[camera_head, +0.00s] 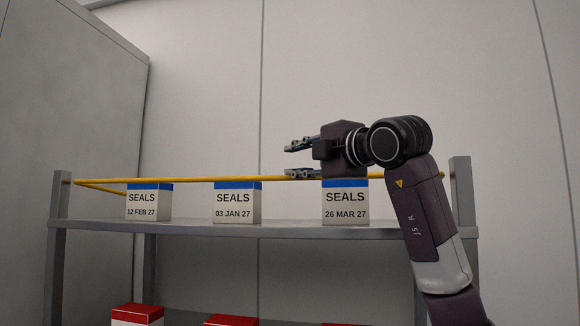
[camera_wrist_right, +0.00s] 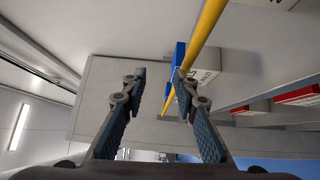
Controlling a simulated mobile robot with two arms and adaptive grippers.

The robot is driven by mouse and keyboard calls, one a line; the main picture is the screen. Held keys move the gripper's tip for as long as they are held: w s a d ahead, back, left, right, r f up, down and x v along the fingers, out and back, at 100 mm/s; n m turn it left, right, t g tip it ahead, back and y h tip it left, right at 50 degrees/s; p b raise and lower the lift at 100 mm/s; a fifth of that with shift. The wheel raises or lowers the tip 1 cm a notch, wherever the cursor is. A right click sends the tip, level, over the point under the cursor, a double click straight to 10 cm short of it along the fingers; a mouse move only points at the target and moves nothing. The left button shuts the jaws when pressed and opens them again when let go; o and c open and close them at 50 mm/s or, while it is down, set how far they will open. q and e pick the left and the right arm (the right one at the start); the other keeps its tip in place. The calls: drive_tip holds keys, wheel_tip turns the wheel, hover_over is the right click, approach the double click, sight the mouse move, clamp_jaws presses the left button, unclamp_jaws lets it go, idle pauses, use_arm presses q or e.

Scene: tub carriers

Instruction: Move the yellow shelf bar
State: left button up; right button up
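The yellow shelf bar (camera_head: 200,181) runs across the front of the shelf's upper tier, in front of the seal boxes, between the two end posts. My right gripper (camera_head: 288,162) is open and empty, with its fingers pointing left. Its lower finger is just above or at the bar; I cannot tell whether they touch. In the right wrist view the bar (camera_wrist_right: 208,25) slants past the tip of the right-hand finger, not between the two fingers of the gripper (camera_wrist_right: 159,74). My left gripper is not in view.
The grey shelf (camera_head: 290,230) carries three white seal boxes with blue tops: one at left (camera_head: 149,202), one in the middle (camera_head: 237,202) and one at right (camera_head: 345,202). Red-topped boxes (camera_head: 137,315) stand below. A grey cabinet (camera_head: 70,100) is at left. Space above the bar is free.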

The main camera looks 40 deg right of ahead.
drive_tip(key=shift+s+a+b, duration=0.1)
drive_tip(key=shift+s+b, duration=0.2)
drive_tip(key=shift+s, duration=0.9)
